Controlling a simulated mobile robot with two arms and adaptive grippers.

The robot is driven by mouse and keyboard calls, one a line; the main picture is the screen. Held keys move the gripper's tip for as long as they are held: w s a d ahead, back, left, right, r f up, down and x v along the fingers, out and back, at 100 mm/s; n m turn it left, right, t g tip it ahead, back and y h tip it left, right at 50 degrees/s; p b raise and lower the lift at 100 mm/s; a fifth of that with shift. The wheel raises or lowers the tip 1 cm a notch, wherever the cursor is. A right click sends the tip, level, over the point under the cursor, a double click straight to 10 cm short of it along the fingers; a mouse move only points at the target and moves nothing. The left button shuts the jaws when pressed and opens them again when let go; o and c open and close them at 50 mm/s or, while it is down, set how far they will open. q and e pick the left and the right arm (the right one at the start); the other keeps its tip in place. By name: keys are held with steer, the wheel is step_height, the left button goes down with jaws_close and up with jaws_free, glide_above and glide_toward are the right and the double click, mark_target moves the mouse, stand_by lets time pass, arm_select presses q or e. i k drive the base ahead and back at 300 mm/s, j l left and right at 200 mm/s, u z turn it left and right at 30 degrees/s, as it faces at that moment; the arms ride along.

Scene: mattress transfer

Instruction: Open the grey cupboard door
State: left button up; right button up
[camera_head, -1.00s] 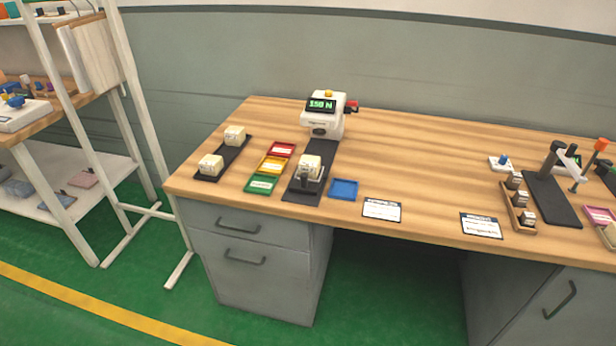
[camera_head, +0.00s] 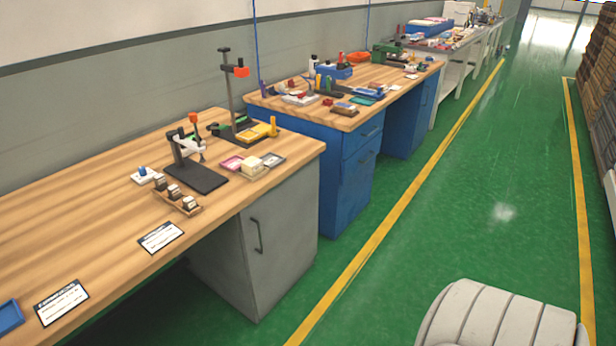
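The grey cupboard door (camera_head: 280,225) is on the front of the grey cabinet under the right end of the wooden workbench. It looks shut. Its dark upright bar handle (camera_head: 257,236) sits near the door's left edge. Neither of my grippers is in view, so I cannot see where they are relative to the handle.
The wooden workbench (camera_head: 100,215) above carries test stands, small blocks and cards. A blue cabinet (camera_head: 350,170) stands just beyond the grey one. A pale ribbed rounded object (camera_head: 500,318) is at bottom right. Green floor (camera_head: 450,210) in front is clear, with yellow lines.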

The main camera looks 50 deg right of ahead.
mark_target(278, 230)
steer(key=z, duration=1.3)
